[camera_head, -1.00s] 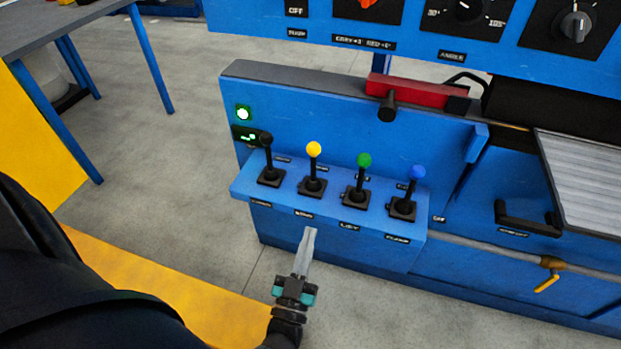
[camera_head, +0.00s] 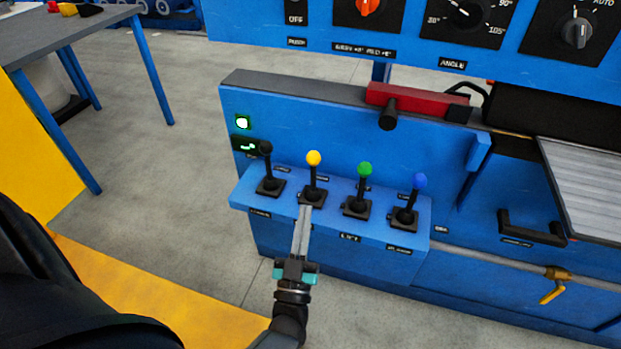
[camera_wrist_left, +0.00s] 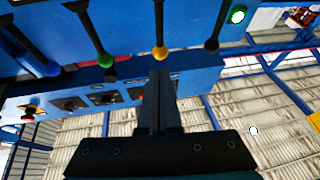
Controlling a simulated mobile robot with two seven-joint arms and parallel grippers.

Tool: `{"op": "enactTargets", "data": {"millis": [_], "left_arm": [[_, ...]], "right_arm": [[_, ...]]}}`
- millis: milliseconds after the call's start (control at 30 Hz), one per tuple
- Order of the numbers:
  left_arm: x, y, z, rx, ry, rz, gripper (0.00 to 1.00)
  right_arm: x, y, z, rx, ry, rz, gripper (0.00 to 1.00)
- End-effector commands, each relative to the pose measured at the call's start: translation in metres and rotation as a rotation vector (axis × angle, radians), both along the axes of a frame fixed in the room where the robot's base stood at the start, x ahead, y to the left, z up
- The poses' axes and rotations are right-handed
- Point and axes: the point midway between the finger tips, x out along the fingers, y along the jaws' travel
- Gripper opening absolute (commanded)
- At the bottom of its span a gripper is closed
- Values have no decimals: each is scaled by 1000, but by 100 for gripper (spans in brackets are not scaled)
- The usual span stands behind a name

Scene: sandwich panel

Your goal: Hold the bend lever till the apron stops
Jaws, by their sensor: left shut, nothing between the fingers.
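A row of several levers stands on a blue ledge (camera_head: 335,222). Their knobs are black (camera_head: 265,147), yellow (camera_head: 314,158), green (camera_head: 365,168) and blue (camera_head: 419,180). The small labels are blurred, so I cannot read which lever is the bend lever. My left gripper (camera_head: 305,210) is shut and empty, its tips just in front of the yellow-knobbed lever's base. In the left wrist view the shut fingers (camera_wrist_left: 160,75) point at the yellow knob (camera_wrist_left: 160,52). I cannot tell whether they touch the lever. The right gripper is not in view.
A green lamp (camera_head: 242,122) glows left of the levers. A red block (camera_head: 405,98) with a black knob sits above them. A dial panel (camera_head: 420,50) overhangs the top. A black handle (camera_head: 530,228) and brass valve (camera_head: 556,285) are at right.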

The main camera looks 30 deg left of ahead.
Motion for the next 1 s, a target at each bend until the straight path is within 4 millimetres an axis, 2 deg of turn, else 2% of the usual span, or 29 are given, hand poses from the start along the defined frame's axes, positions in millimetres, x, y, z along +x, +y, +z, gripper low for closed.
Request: {"op": "enactTargets", "data": {"millis": [200,400,633,1000], "left_arm": [[42,18,21,2,-6,0,0],[61,25,29,1,-1,0,0],[72,30,35,0,0,0,0],[73,31,36,0,0,0,0]], "right_arm": [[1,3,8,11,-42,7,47],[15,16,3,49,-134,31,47],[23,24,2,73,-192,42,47],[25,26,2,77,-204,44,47]]}}
